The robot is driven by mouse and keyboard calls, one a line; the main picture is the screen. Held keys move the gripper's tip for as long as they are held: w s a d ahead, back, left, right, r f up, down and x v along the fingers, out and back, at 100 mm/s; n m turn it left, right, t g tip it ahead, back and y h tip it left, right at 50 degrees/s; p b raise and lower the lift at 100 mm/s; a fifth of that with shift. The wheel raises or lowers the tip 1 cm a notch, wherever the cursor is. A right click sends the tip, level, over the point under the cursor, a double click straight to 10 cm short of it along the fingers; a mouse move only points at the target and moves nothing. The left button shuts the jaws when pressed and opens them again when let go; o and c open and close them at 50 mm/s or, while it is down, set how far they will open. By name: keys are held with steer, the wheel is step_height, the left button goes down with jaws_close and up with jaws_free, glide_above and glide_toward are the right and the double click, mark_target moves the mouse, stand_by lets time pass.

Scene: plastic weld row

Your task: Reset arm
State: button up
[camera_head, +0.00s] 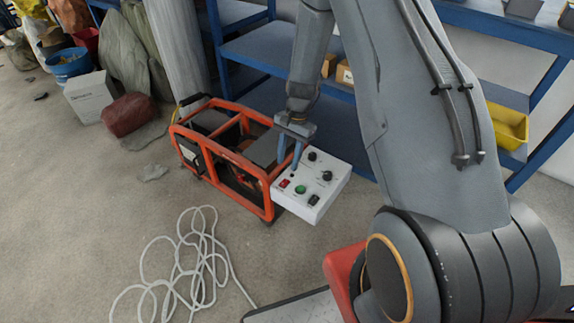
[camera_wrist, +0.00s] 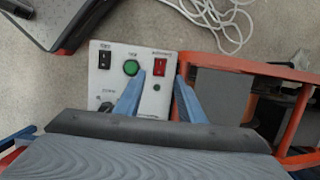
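My gripper (camera_head: 291,160) points down at a white control box (camera_head: 323,197), in front of its panel. In the wrist view my gripper (camera_wrist: 158,88) shows two blue fingers spread apart, with nothing between them but the panel. The panel carries a green button (camera_head: 300,189), a red switch (camera_head: 284,183), a black switch (camera_head: 313,199) and several black knobs. In the wrist view the green button (camera_wrist: 131,68) is left of the red switch (camera_wrist: 160,67). Whether the fingertips touch the panel I cannot tell.
An orange-framed generator (camera_head: 228,157) stands beside the box. Blue shelving (camera_head: 262,47) with a yellow bin (camera_head: 508,126) is behind. A white cable (camera_head: 190,262) lies coiled on the floor. Rocks, a white carton (camera_head: 90,96) and sacks stand at left.

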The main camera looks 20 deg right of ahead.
steer(key=shift+r, duration=0.15)
stand_by(0.3)
steer(key=s+a+r+n, duration=0.2)
steer(key=s+r, duration=0.1)
steer(key=r, duration=0.4)
steer(key=s+a+r+n+h, duration=0.1)
steer(key=s+a+r+n, duration=0.15)
steer(key=r, duration=0.45)
steer(key=s+a+r+n, duration=0.2)
steer(key=s+a+r, duration=0.1)
steer(key=r, duration=0.4)
steer(key=s+a+r+n+t, duration=0.1)
steer(key=s+r+n, duration=0.3)
steer(key=s, duration=0.5)
steer(key=s+a+r+n+t, duration=0.1)
steer(key=s+r+n, duration=0.1)
steer(key=s+r, duration=0.55)
steer(key=s+d+r+m+h+p, duration=0.1)
steer(key=d+r+p, duration=0.4)
steer(key=p, duration=0.8)
steer(key=shift+s+d+r+m+p, duration=0.3)
steer(key=shift+d+r+m+p, duration=0.1)
steer(key=shift+d, duration=0.75)
